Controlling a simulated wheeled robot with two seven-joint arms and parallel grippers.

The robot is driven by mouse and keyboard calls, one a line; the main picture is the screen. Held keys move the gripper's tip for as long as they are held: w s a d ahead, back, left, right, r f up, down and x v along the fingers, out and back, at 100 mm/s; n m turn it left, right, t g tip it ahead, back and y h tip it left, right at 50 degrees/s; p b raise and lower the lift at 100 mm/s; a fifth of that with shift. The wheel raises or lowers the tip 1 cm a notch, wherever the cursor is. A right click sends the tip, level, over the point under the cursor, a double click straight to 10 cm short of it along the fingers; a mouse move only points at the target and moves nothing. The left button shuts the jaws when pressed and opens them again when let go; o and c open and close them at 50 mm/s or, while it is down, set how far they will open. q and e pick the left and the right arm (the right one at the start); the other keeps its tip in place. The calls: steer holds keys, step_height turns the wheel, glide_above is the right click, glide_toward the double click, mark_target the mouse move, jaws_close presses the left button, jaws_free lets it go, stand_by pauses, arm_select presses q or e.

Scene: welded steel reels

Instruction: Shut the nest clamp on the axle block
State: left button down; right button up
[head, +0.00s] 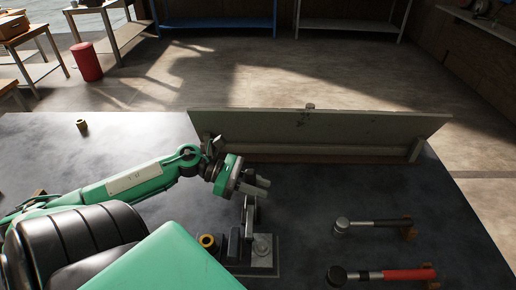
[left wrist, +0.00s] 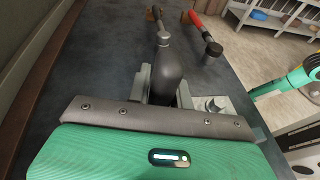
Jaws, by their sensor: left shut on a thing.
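The nest clamp (head: 262,250) sits on a flat plate near the front middle of the table, and a bolt head shows on it. Its lever (head: 249,215) stands roughly upright. My left gripper (head: 258,187) is at the top of the lever, shut on its handle. In the left wrist view the dark rounded handle (left wrist: 168,80) rises between the fingers, with part of the grey clamp (left wrist: 215,104) beside it. A dark block (head: 234,243) stands at the clamp's left; I cannot tell for sure that it is the axle block. My right gripper is not seen.
A brass ring (head: 207,241) lies left of the clamp. A grey-headed hammer (head: 372,223) and a red-handled hammer (head: 400,274) lie to the right. A long upright board (head: 330,128) closes the back edge.

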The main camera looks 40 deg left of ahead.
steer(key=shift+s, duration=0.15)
arm_select(q)
steer(key=c, duration=1.3)
jaws_free()
steer(key=shift+o, duration=0.2)
steer(key=shift+s+a, duration=0.25)
steer(key=shift+a, duration=0.2)
steer(key=b+v, duration=0.2)
steer(key=v, duration=1)
steer(key=shift+s+a+r, duration=0.2)
steer(key=shift+a+r, duration=0.05)
steer(key=shift+a, duration=0.05)
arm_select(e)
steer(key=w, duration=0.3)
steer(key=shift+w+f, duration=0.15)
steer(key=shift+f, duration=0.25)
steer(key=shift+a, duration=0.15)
